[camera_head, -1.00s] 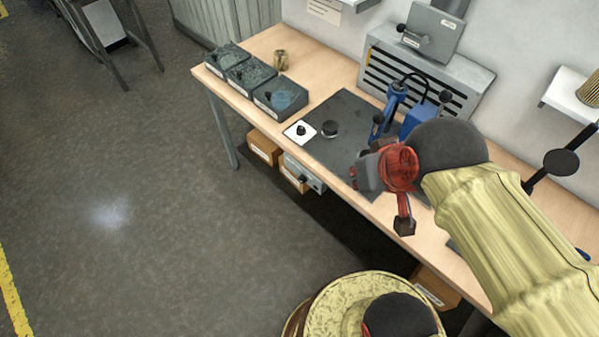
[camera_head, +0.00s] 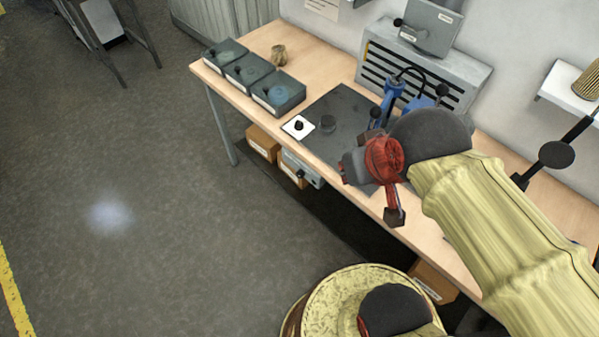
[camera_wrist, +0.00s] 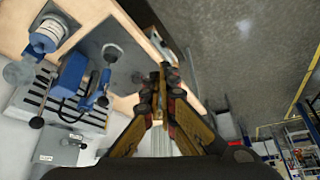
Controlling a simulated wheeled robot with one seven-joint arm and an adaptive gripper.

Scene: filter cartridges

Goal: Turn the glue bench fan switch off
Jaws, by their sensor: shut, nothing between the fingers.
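No legible label names the fan switch, so I cannot tell which control it is. A grey box with a black-knobbed lever (camera_head: 434,26) stands above the slotted grey vent unit (camera_head: 470,75); the lever points left. A white square plate with a black knob (camera_head: 298,126) is on the bench near its front edge. Under that edge hangs a grey box with a dark knob (camera_head: 302,169). My gripper (camera_head: 395,216) is over the bench's front edge, right of these controls and apart from them. In the wrist view its fingers (camera_wrist: 165,76) are shut and empty.
The wooden bench (camera_head: 320,69) carries three dark boxes (camera_head: 278,92), a dark mat (camera_head: 340,103) and a blue lever tool (camera_head: 391,96). Cardboard boxes (camera_head: 262,143) sit below the bench. A wall shelf (camera_head: 562,93) is at right. The floor at left is clear.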

